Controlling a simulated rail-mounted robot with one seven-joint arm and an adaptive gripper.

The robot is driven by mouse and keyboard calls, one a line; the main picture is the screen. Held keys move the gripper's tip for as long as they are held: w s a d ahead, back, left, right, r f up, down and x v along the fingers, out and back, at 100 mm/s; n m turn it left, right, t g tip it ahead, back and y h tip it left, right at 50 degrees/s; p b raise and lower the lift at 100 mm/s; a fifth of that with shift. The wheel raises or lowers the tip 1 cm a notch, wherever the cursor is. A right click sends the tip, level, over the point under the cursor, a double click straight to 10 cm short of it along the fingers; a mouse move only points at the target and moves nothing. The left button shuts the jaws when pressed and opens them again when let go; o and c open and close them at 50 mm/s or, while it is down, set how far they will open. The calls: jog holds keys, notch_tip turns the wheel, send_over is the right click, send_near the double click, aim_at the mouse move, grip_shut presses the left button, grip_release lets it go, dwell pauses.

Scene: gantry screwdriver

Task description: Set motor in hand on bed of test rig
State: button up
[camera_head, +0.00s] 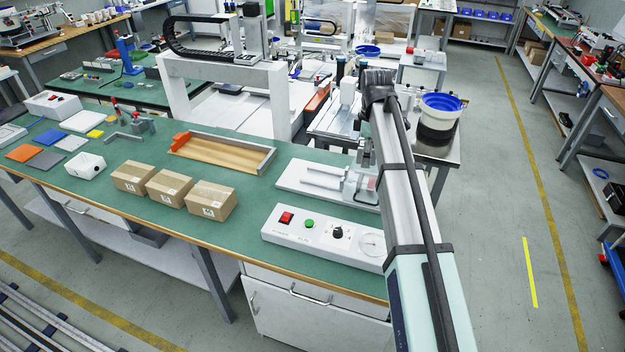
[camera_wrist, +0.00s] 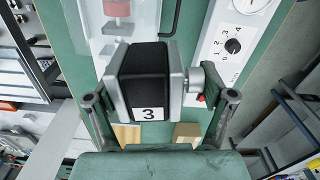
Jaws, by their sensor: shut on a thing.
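The motor (camera_wrist: 148,75) has a black body, silver end caps and a white label with a 3. In the wrist view my gripper (camera_wrist: 160,96) is shut on it, one finger at each end. The test rig (camera_head: 300,179) is a white base plate with pale rails on the green bench. It also shows in the wrist view (camera_wrist: 87,18), beyond the motor, with a red cylinder under a clear part. The motor is over or beside the rig's plate; I cannot tell whether it touches. In the head view my arm hides the rig's right end and most of my gripper.
A control box (camera_head: 322,234) with red and green buttons, a knob and a gauge stands in front of the rig. Several cartons (camera_head: 211,200) and a wooden tray (camera_head: 222,155) with an orange end stand to the left. A white gantry (camera_head: 225,75) rises behind the bench.

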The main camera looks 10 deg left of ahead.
jog(key=w+a+n+b, duration=0.1)
jog(key=w+a+n, duration=0.6)
jog(key=a+n, duration=0.15)
jog(key=r+n, duration=0.1)
jog(key=n, duration=0.7)
send_over(320, 179)
jog(key=f+p, duration=0.2)
jog(key=f, duration=1.7)
jog(key=shift+w+f, duration=0.15)
jog(key=shift+w, duration=0.05)
jog(key=shift+f, duration=0.2)
jog(key=o, duration=1.7)
notch_tip(320, 179, up, 12)
jog(key=shift+r+b, duration=0.2)
jog(key=shift+b, duration=0.85)
